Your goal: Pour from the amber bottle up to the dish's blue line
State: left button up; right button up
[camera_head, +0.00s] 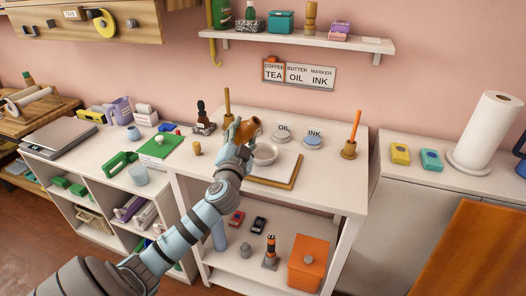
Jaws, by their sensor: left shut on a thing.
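My left gripper (237,134) is shut on the amber bottle (247,126) above the middle table. The bottle is tilted, with one end toward the right. The small pale dish (265,154) stands just right of and below the bottle, near the back edge of a wood-edged white board (281,171). The gripper and wrist cover part of the bottle and the area left of the dish. I cannot make out a blue line on the dish, its fill level, or any stream. My right gripper is out of view.
Two round pieces near the OIL (282,132) and INK (313,142) labels lie behind the dish. An orange stick stands in a brown holder (349,150) at the right. A wooden stick (227,103) stands behind the gripper. The tabletop's front right is clear.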

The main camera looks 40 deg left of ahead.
pick_arm(q)
jog(key=shift+a+r+m, duration=0.1)
jog(key=shift+r+m, duration=0.1)
jog(key=shift+m, duration=0.3)
dwell(0.9)
jog(key=shift+s+a+f+m+t+h, duration=0.1)
jog(key=shift+f+m+t+h, duration=0.1)
jog(key=shift+m, duration=0.45)
jog(key=shift+a+f+m+t+h, duration=0.1)
jog(key=shift+f+m, duration=0.1)
jog(key=shift+m, duration=0.4)
jog(key=shift+s+a+f+m+t+h, duration=0.1)
jog(key=shift+f+m, duration=0.1)
jog(key=shift+m, duration=0.45)
dwell(3.0)
jog(key=shift+r+m+p, duration=0.3)
jog(key=shift+m+p, duration=0.15)
jog(key=shift+m, duration=0.25)
dwell(1.0)
